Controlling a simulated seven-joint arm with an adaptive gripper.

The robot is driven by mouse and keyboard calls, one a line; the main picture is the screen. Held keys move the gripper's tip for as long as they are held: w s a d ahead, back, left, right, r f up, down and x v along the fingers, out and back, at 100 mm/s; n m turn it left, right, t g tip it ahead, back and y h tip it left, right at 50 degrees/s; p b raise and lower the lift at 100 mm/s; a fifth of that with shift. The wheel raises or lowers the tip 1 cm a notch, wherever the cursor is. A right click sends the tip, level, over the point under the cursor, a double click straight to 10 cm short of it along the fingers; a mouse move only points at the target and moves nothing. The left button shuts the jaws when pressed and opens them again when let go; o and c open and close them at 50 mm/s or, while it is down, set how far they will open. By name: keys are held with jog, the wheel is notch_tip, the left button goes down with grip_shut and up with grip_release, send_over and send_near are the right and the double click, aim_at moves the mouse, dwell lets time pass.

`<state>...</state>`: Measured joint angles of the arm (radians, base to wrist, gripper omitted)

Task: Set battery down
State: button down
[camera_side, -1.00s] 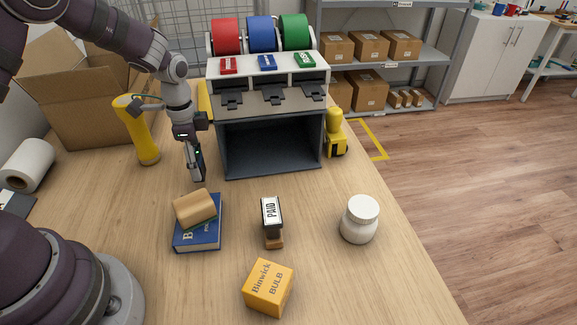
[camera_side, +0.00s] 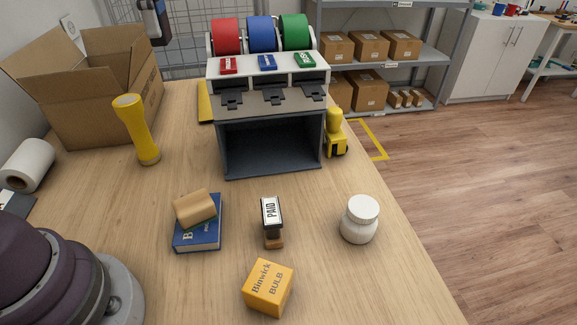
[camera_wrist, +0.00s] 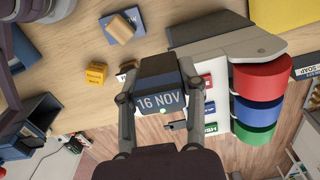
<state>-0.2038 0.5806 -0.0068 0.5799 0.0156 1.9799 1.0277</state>
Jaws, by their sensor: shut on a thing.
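My gripper (camera_wrist: 160,98) shows in the wrist view with its two fingers on either side of a dark block marked "16 NOV" (camera_wrist: 146,72). It is shut on this block. I cannot tell from its look that the block is the battery, and no other thing in view is plainly a battery. In the side view most of my arm is out of frame. A dark and grey-blue piece (camera_side: 151,21) hangs at the top edge, clear of the counter; I cannot tell whether it is the block or part of my gripper.
A white dispenser (camera_side: 268,66) with red, blue and green rolls stands above a dark cubby (camera_side: 272,147). Around it are a yellow flashlight (camera_side: 137,130), a cardboard box (camera_side: 100,110), a blue book (camera_side: 198,236), a stamp (camera_side: 272,220), a bulb box (camera_side: 268,288) and a jar (camera_side: 359,220).

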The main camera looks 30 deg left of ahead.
jog(key=shift+d, duration=0.3)
jog(key=w+d+f+n, duration=0.1)
jog(key=d+f+n, duration=0.5)
jog(key=d+n, duration=0.5)
jog(key=m, duration=1)
send_over(213, 305)
notch_tip(213, 305, down, 13)
notch_tip(213, 305, down, 8)
jog(key=shift+r, duration=0.2)
jog(key=shift+f, duration=0.4)
jog(key=shift+f, duration=0.1)
jog(key=c, duration=0.7)
grip_release()
jog(key=shift+o, duration=0.2)
